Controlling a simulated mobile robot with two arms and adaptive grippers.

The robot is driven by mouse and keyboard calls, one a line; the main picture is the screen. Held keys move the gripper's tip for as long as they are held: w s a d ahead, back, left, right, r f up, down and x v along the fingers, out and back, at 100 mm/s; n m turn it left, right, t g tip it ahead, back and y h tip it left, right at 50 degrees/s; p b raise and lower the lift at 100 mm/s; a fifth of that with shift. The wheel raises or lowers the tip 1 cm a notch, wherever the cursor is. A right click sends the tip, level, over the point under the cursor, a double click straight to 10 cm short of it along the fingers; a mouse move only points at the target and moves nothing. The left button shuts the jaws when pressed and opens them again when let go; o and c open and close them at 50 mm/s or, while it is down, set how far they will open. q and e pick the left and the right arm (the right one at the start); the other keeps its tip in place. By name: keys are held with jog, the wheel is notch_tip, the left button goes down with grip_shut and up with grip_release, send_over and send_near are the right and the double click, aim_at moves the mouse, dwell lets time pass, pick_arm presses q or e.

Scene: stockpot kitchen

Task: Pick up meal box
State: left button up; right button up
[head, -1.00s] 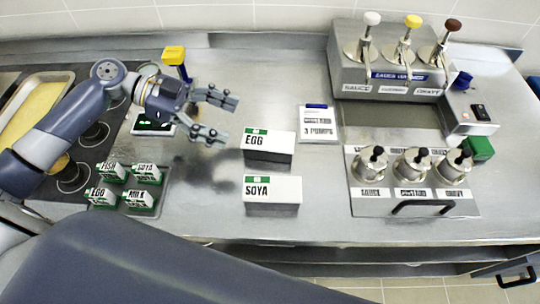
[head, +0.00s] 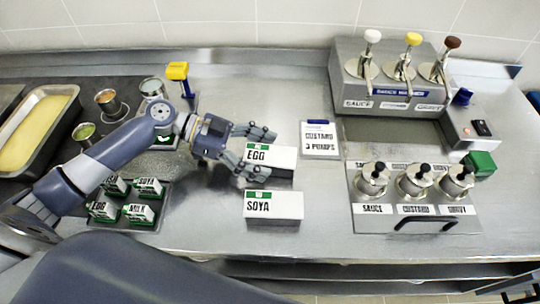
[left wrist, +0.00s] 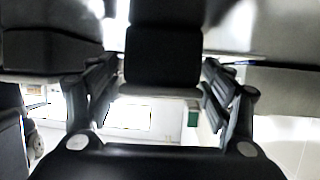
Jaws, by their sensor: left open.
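Two meal boxes with white tops and green marks lie on the steel counter, one marked EGG (head: 279,159) and one marked SOYA (head: 273,206) in front of it. My left gripper (head: 262,154) is open, with its fingers at the left end of the EGG box. One finger is toward the back of the box and one toward its front, overlapping it in the head view; contact cannot be told. In the left wrist view, the open fingers (left wrist: 160,95) frame dark and white surfaces I cannot identify surely. My right gripper is out of view.
A CUSTARD 3 PUMPS card (head: 320,140) lies right of the boxes. The sauce warmer (head: 390,75) and the pump tray (head: 363,225) stand at the right. Several small labelled boxes (head: 138,213) sit left, near a yellow-filled pan (head: 70,94). Counter in front of SOYA is clear.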

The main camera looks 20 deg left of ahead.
pick_arm(q)
jog(key=shift+x, duration=1.1)
jog(key=shift+r, duration=0.1)
jog(key=c, duration=1.4)
jog(key=shift+o, duration=0.2)
